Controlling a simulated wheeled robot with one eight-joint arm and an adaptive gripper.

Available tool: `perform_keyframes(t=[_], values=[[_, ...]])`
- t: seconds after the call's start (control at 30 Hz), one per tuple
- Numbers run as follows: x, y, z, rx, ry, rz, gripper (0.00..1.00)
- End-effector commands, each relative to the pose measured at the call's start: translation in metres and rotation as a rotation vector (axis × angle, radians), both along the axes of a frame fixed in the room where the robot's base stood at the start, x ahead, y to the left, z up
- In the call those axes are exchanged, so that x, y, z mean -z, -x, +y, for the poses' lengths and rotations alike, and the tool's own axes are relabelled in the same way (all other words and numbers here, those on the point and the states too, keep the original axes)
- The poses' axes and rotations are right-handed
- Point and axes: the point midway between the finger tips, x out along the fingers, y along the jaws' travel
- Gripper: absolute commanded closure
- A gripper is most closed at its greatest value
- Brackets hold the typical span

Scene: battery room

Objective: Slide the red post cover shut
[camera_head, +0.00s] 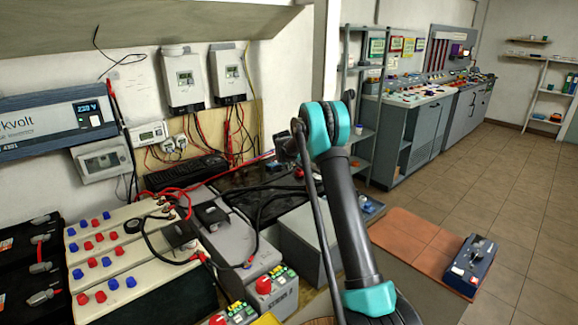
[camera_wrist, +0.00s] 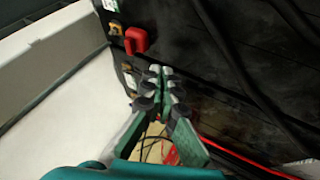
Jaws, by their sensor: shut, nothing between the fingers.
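The red post cover (camera_wrist: 137,40) shows in the wrist view as a small red block on the side of a black battery (camera_wrist: 185,25), at upper left of centre. How far it stands open I cannot tell. My gripper (camera_wrist: 161,76) is shut and empty, its green and dark fingers pointing up the picture. The fingertips are a little below and right of the red cover and look apart from it. In the head view my arm reaches over the battery bench, and the gripper itself cannot be made out there.
A brass-coloured terminal (camera_wrist: 115,30) sits left of the cover. Black cables (camera_wrist: 240,70) and a red cable (camera_wrist: 230,150) run close by on the right. In the head view, white batteries (camera_head: 125,255) and a grey battery (camera_head: 230,245) crowd the bench. The tiled floor (camera_head: 510,185) at right is mostly clear.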

Motion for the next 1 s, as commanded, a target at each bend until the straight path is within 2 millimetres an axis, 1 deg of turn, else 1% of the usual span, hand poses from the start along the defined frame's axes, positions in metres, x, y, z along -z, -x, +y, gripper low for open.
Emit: perform_keyframes(t=[0.03, 0.33, 0.4, 0.6, 0.73, 1.0], values=[[0.009, -0.006, -0.002, 0.000, 0.000, 0.000, 1.00], [0.049, -0.036, -0.011, 0.001, 0.000, -0.001, 1.00], [0.046, -0.042, -0.023, 0.003, -0.001, 0.000, 1.00], [0.046, -0.054, -0.038, 0.002, -0.001, 0.000, 1.00], [0.046, -0.056, -0.042, 0.000, 0.000, 0.000, 1.00], [0.046, -0.057, -0.042, 0.000, 0.000, 0.000, 1.00]])
